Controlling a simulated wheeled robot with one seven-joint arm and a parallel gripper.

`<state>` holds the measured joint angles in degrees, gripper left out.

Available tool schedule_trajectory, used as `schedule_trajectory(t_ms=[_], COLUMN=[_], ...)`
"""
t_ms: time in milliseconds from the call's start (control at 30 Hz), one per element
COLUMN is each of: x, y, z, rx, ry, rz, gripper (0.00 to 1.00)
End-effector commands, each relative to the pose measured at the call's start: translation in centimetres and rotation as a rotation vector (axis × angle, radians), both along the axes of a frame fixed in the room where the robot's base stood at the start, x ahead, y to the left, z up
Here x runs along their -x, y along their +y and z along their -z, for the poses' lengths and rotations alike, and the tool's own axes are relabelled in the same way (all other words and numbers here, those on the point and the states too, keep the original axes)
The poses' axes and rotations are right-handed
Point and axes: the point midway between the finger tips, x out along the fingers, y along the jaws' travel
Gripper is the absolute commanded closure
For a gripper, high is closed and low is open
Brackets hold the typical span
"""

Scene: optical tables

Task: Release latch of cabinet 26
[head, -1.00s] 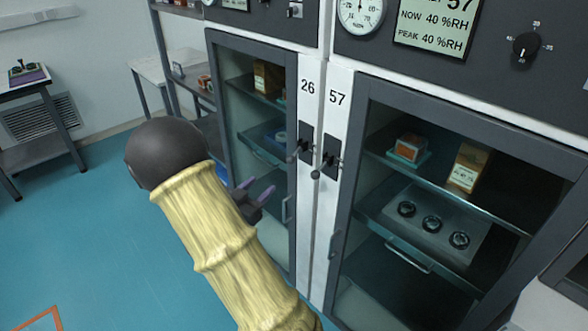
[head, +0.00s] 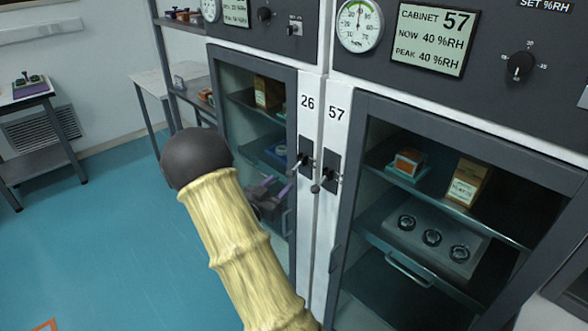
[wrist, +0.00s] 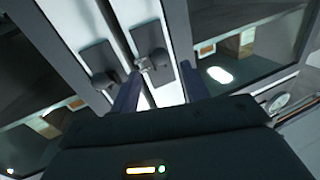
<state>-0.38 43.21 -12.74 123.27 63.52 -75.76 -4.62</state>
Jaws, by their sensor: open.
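Cabinet 26 (head: 310,103) is on the left of the pair, with a glass door in a dark grey frame. Its latch (head: 305,160) is a dark plate with a small knobbed lever on the white strip below the number. My gripper (head: 274,190) is in front of cabinet 26's door, left of and a little below the latch, its fingers apart. In the wrist view, which seems turned over, the open gripper (wrist: 158,80) has one finger on either side of a latch lever (wrist: 148,63), apparently cabinet 26's. Contact cannot be told.
Cabinet 57's latch (head: 330,172) sits just right of cabinet 26's, very close. Cabinet 57's glass door (head: 352,190) appears shut. Door handles (head: 286,222) stick out low.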

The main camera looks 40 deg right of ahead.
Motion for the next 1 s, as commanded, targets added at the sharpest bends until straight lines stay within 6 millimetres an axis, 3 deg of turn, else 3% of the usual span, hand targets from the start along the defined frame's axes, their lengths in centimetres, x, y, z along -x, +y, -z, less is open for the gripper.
schedule_trajectory(t_ms=[433,600,867,900,1000], x=[-2.5,-3.1,-3.1,-3.1,-3.1], y=[-7.4,-8.7,-8.8,-8.8,-8.8], z=[-0.1,0.0,0.0,0.0,0.0], rx=[0.001,-0.001,0.0,0.0,0.0], ry=[0.0,0.001,0.001,0.001,0.001], rz=[0.003,0.0,-0.001,0.0,-0.001], gripper=[0.54,0.54,0.54,0.56,0.76])
